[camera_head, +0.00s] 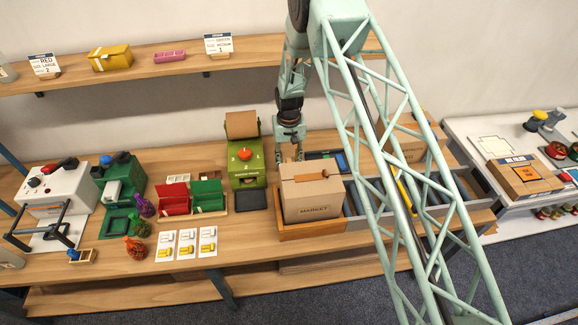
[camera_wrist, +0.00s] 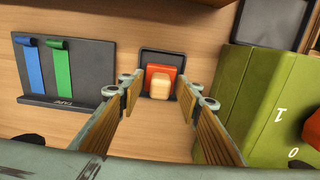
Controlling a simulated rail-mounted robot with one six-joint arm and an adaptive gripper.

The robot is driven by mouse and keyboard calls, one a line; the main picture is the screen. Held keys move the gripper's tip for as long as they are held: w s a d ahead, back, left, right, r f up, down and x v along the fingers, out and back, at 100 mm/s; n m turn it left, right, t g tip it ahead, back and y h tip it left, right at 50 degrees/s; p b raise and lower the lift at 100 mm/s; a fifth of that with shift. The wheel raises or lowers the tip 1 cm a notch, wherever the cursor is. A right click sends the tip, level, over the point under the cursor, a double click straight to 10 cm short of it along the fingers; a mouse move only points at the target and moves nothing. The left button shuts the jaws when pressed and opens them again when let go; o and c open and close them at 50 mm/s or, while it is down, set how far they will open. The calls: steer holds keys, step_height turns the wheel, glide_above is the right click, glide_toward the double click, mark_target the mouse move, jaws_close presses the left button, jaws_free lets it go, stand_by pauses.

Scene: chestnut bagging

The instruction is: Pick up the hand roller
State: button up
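A small red-orange piece with a pale wooden block on top, which looks like the hand roller (camera_wrist: 161,80), sits in a small black tray (camera_wrist: 147,56) in the wrist view. My gripper (camera_wrist: 163,98) is open, with its wood-faced fingers spread to the left and right of the piece. Nothing is between the pads; I cannot tell the height gap. In the head view my gripper (camera_head: 288,152) points down behind the cardboard box (camera_head: 312,191), and the roller is hidden there.
A green machine (camera_head: 246,165) stands close left of my gripper; in the wrist view its green body (camera_wrist: 262,95) is on the right. A dark holder (camera_wrist: 92,60) with a blue and a green strip lies left. The cardboard box stands in front.

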stand_by(0.3)
steer(key=c, duration=1)
steer(key=shift+d+r, duration=0.1)
steer(key=shift+r, duration=0.05)
steer(key=shift+d+r+b, duration=0.15)
steer(key=shift+r+b, duration=0.15)
steer(key=shift+b, duration=0.05)
step_height(320, 180, up, 6)
steer(key=shift+b, duration=0.7)
steer(key=d+b, duration=0.1)
steer(key=d, duration=0.5)
steer(key=w+d+b, duration=0.1)
steer(key=d, duration=0.6)
steer(key=d+b, duration=0.1)
steer(key=d, duration=0.5)
steer(key=shift+w+d, duration=0.25)
steer(key=shift+w, duration=0.15)
steer(key=shift+o, duration=0.8)
steer(key=shift+r, duration=0.15)
steer(key=shift+c, duration=0.2)
